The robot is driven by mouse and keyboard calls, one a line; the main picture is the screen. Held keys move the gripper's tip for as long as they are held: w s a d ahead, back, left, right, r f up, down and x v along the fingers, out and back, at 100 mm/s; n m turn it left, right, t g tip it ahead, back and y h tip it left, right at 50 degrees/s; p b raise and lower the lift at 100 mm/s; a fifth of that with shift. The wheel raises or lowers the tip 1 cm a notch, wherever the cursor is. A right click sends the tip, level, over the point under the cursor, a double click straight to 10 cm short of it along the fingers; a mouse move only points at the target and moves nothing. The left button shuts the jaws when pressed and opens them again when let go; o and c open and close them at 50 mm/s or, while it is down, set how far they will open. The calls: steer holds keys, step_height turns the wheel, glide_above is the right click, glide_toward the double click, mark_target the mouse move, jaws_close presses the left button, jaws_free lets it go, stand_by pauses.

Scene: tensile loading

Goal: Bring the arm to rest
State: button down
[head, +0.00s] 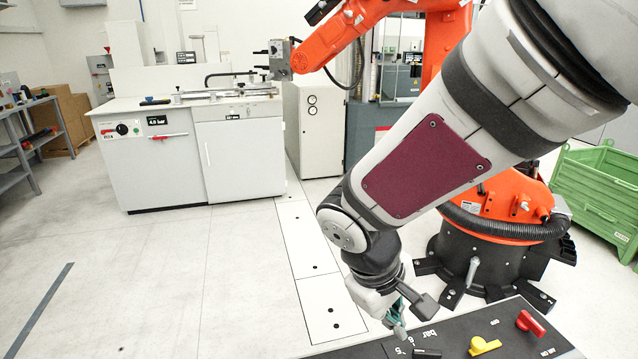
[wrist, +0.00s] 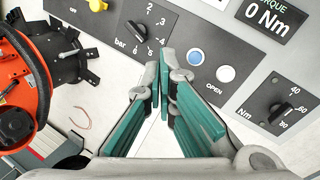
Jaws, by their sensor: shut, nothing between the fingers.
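My gripper (head: 398,322) hangs at the end of my arm, pointing down by the left end of a dark control panel (head: 460,335). In the wrist view my gripper (wrist: 162,82) has its two green-padded fingers together at the tips, with nothing held between them. The fingertips appear over the panel (wrist: 205,25), just below a black bar dial (wrist: 138,33) and left of a blue button (wrist: 196,56). I cannot tell whether they touch the panel.
The panel carries a yellow knob (head: 484,346), a red knob (head: 530,322) and a black Nm dial (wrist: 279,110). An orange robot (head: 500,212) stands behind my arm, near a green crate (head: 600,190). A white bench (head: 150,165) is at the back left.

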steer(key=s+d+r+m+t+y, duration=0.1)
steer(key=s+d+r+m+y, duration=0.1)
steer(key=s+r, duration=0.4)
steer(key=s+d+r+m+t+y, duration=0.1)
steer(key=s+d+r+m, duration=0.4)
steer(key=s+r, duration=0.2)
steer(key=shift+s+d+t+y+p, duration=0.25)
steer(key=shift+d+t+y+p, duration=0.05)
steer(key=shift+y+p, duration=0.1)
